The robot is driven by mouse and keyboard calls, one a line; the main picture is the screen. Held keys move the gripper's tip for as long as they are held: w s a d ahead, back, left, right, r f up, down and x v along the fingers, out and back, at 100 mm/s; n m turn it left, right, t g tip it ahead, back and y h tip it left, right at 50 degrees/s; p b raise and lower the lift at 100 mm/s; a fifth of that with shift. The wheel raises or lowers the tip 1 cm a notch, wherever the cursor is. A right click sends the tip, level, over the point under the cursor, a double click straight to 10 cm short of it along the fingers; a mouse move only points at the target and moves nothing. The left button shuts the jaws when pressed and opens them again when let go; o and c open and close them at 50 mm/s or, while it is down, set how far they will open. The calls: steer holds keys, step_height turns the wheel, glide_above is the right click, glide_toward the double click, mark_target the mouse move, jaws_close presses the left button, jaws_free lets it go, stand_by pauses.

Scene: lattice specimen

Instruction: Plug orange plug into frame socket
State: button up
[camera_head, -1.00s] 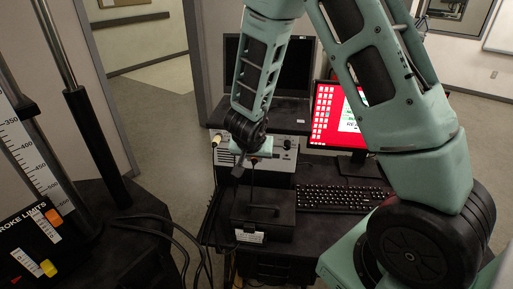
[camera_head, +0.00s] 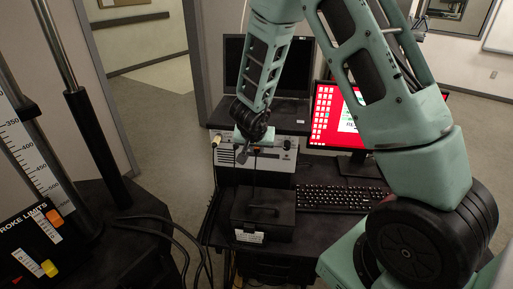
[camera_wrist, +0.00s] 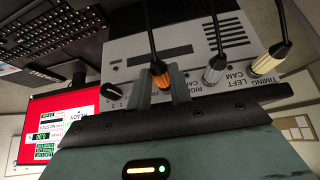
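In the wrist view the orange plug (camera_wrist: 160,74) sits between the two grey fingers of my gripper (camera_wrist: 160,86), which appear closed against its sides. Its dark cable runs up from it in that view. Behind it is the face of a grey-white device (camera_wrist: 200,48) with upside-down labels such as RIGHT CAM, LEFT CAM and TIMING. The frame socket and the plug's tip are hidden by my gripper, so I cannot tell whether the tip is in a socket. In the head view my gripper (camera_head: 250,150) is in front of the device (camera_head: 280,168).
A grey plug (camera_wrist: 215,68) and a cream plug (camera_wrist: 270,58) stand beside the orange one, with cables. A black knob (camera_wrist: 113,92) is on the other side. A black box (camera_head: 263,215), keyboard (camera_head: 345,198) and red monitor (camera_head: 325,115) are close by.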

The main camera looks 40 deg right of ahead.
jaws_close()
steer(key=shift+p, duration=0.3)
stand_by(0.3)
